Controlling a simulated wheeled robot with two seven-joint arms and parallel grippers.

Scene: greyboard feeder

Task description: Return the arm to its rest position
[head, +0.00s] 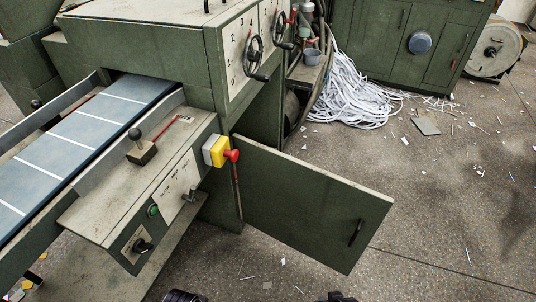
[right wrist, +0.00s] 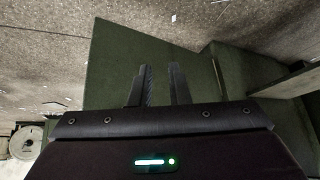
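My right gripper (right wrist: 160,78) shows in the right wrist view with two dark fingers apart and nothing between them. Behind the fingers is the green door panel of the machine. In the head view only a small dark part of my right arm's end (head: 338,297) shows at the bottom edge, in front of the open door (head: 310,205). Another dark part, at the bottom left of centre, seems to belong to my left arm (head: 185,296). Its fingers cannot be made out.
The green feeder machine has a blue belt (head: 90,135) with white lines at left and a control panel (head: 150,190) with a yellow-and-red switch (head: 221,152). A heap of white paper strips (head: 350,95) lies on the floor. Free floor (head: 450,210) is at right.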

